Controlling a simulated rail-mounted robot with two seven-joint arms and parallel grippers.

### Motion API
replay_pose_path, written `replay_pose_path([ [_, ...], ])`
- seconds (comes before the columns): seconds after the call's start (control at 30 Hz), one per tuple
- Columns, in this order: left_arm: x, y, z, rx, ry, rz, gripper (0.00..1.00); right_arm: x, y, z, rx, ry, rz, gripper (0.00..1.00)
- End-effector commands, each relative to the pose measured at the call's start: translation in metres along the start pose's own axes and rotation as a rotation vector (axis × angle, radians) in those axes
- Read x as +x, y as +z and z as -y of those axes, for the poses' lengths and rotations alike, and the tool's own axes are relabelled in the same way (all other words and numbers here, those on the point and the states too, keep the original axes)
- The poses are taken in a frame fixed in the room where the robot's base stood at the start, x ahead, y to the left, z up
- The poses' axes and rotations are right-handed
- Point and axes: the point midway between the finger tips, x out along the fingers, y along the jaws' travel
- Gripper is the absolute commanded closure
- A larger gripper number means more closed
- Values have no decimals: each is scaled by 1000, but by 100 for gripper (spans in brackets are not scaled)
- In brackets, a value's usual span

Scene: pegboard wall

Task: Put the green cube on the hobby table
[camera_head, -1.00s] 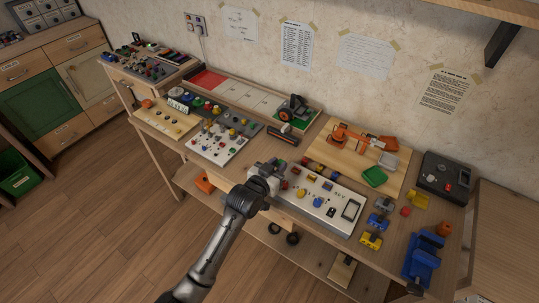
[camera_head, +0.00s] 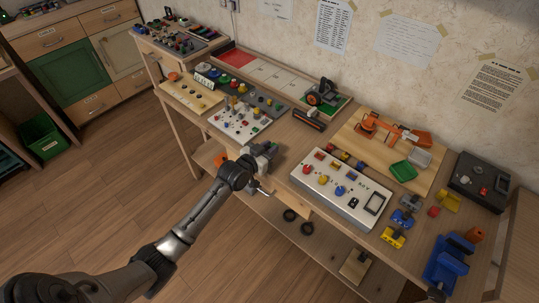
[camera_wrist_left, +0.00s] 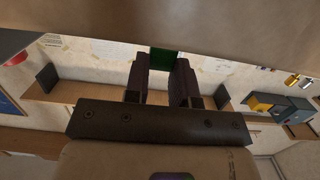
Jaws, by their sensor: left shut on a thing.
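My left gripper (camera_head: 268,153) is at the front edge of the wooden hobby table (camera_head: 312,143), just left of the white control panel. In the left wrist view, a green cube (camera_wrist_left: 163,58) sits between the fingertips of the gripper (camera_wrist_left: 163,72), which is shut on it. In the head view the cube is mostly hidden by the gripper, and I cannot tell whether it touches the tabletop. My right gripper is in neither view.
The white control panel (camera_head: 333,204) lies right of the gripper, and a board with knobs (camera_head: 236,127) lies to its left. Behind are a black-and-orange device (camera_head: 308,120) and an orange toy arm on a board (camera_head: 385,128). A narrow strip of bare tabletop lies between them.

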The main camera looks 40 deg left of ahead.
Motion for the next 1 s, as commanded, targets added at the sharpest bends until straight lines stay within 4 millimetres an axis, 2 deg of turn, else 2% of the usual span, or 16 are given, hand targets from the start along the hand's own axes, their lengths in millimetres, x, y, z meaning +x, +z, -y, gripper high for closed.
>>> replay_pose_path([
  [0.03,1,11,0,-1,0,2,98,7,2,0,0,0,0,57],
  [0.17,4,26,0,0,0,1,98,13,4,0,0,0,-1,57],
  [0.6,4,30,0,1,0,-1,98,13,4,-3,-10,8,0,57],
  [0.63,4,29,0,1,0,-1,73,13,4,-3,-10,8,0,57],
  [0.87,4,29,0,0,0,-1,51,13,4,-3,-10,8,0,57],
  [1.0,4,29,0,0,0,-1,51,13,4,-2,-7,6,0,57],
])
